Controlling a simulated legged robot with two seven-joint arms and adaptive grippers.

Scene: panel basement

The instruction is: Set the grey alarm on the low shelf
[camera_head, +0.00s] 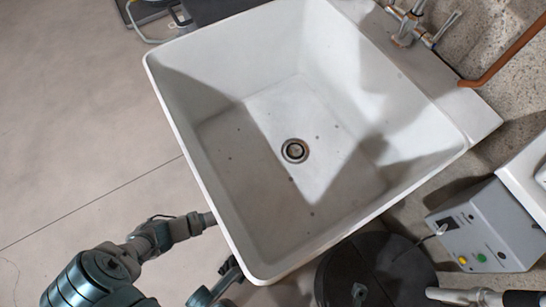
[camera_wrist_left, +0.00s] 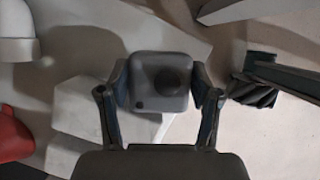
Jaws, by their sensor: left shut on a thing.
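The grey alarm (camera_wrist_left: 145,72), a small rounded grey box with a dark round face, is in the middle of the left wrist view. My left gripper (camera_wrist_left: 163,92) is shut on it, one finger at each side. In the head view my left arm comes in from the lower left and passes behind the sink's near rim, so the gripper and the alarm are hidden there. I cannot make out the low shelf with certainty. My right gripper does not clearly show.
A large white sink (camera_head: 222,160) fills the head view's middle. A dark round container (camera_head: 385,265) stands below it. A grey control box (camera_head: 485,230) is at the right. A red object (camera_wrist_left: 12,135) shows in the wrist view. The floor (camera_head: 80,110) at the left is clear.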

